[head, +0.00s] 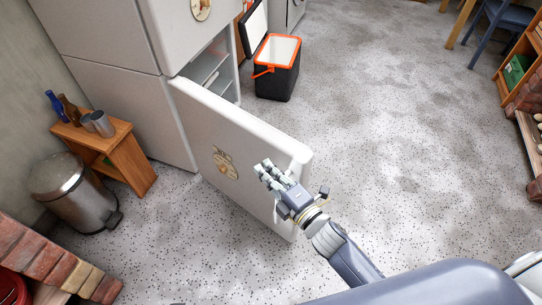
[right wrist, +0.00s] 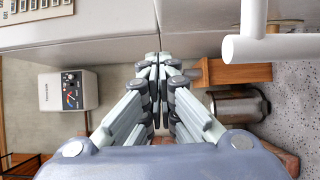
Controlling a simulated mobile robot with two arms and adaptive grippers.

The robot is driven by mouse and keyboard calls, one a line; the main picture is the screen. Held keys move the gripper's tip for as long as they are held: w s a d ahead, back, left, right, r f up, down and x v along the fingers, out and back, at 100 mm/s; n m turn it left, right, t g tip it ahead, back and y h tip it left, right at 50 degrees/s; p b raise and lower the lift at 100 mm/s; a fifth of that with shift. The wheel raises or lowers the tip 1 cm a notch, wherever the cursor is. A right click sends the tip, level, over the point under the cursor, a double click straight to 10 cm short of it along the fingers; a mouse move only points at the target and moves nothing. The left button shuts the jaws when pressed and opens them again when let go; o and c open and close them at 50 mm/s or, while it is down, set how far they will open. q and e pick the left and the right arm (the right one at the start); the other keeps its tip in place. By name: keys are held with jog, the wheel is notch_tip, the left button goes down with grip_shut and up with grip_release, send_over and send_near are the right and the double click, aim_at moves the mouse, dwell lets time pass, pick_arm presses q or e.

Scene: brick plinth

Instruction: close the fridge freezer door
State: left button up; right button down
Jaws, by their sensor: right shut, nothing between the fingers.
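The white fridge freezer (head: 95,38) stands at the upper left in the head view. Its lower door (head: 245,125) is open and swung out into the room, with a round decal on the outer face. Behind it the opening with shelves (head: 205,68) shows. My right gripper (head: 263,168) is over the outer face of this door in the head view, near its free end; I cannot tell whether it touches. In the right wrist view its fingers (right wrist: 158,62) are together and hold nothing. My left gripper is not in view.
A wooden stand (head: 125,160) with bottles and cups and a metal bin (head: 78,190) stand left of the door. A black and orange cooler box (head: 277,75) stands beyond it. Brickwork (head: 50,255) is at lower left.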

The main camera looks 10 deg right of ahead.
aim_at(271, 156)
jog(key=shift+w+d, duration=0.4)
jog(key=shift+w, duration=0.35)
jog(key=shift+w+d, duration=0.35)
jog(key=shift+w, duration=0.4)
jog(key=shift+w+d, duration=0.4)
jog(key=shift+w, duration=0.35)
